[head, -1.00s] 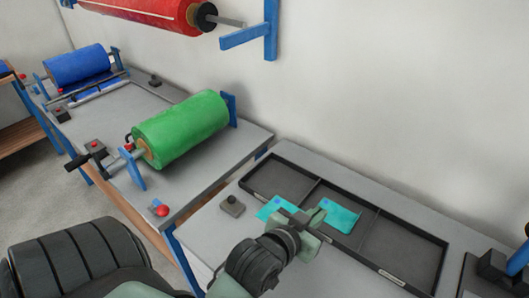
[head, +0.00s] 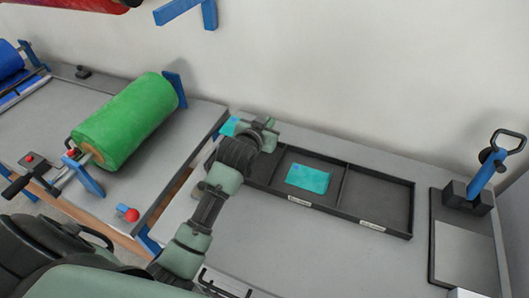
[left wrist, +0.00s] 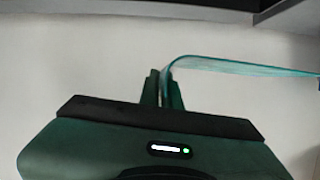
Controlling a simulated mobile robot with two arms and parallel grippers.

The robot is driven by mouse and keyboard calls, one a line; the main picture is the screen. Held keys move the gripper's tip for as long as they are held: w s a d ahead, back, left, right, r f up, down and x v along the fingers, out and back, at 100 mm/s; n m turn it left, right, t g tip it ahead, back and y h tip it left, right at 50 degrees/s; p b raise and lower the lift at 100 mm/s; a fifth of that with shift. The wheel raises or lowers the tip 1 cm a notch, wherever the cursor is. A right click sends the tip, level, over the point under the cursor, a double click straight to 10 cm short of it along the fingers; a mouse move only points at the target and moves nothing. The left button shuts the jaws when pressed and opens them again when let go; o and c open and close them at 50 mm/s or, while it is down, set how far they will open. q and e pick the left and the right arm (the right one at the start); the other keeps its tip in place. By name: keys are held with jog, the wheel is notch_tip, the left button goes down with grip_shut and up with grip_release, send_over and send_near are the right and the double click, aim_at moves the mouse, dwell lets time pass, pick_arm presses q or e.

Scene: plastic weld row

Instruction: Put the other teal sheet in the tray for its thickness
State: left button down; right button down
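One teal sheet (head: 308,179) lies in the middle compartment of the black three-part tray (head: 377,227). The other teal sheet (head: 229,126) shows at the left of my left gripper (head: 268,126), near the tray's far left end. In the left wrist view, the fingers (left wrist: 164,90) are shut on the edge of this thin sheet (left wrist: 240,67), which sticks out to the right. My left arm covers much of the tray's left compartment. Whether the held sheet touches anything below cannot be told. My right gripper is not in view.
The tray's right compartment (head: 377,195) is empty. A bench with a green roll (head: 125,120) and a red button (head: 131,215) stands at left. A blue-handled press device (head: 485,180) stands at right. The grey table (head: 330,255) in front of the tray is mostly clear.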

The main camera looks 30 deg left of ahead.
pick_arm(q)
send_over(268, 157)
notch_tip(268, 157, down, 8)
jog(key=shift+f, duration=0.65)
notch_tip(268, 157, down, 3)
jog(key=shift+f, duration=0.1)
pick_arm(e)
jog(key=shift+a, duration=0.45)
pick_arm(q)
jog(key=shift+f, duration=0.1)
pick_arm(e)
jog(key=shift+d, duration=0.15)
pick_arm(q)
jog(key=c, duration=2.1)
grip_release()
jog(key=shift+f, duration=0.1)
jog(key=o, duration=0.5)
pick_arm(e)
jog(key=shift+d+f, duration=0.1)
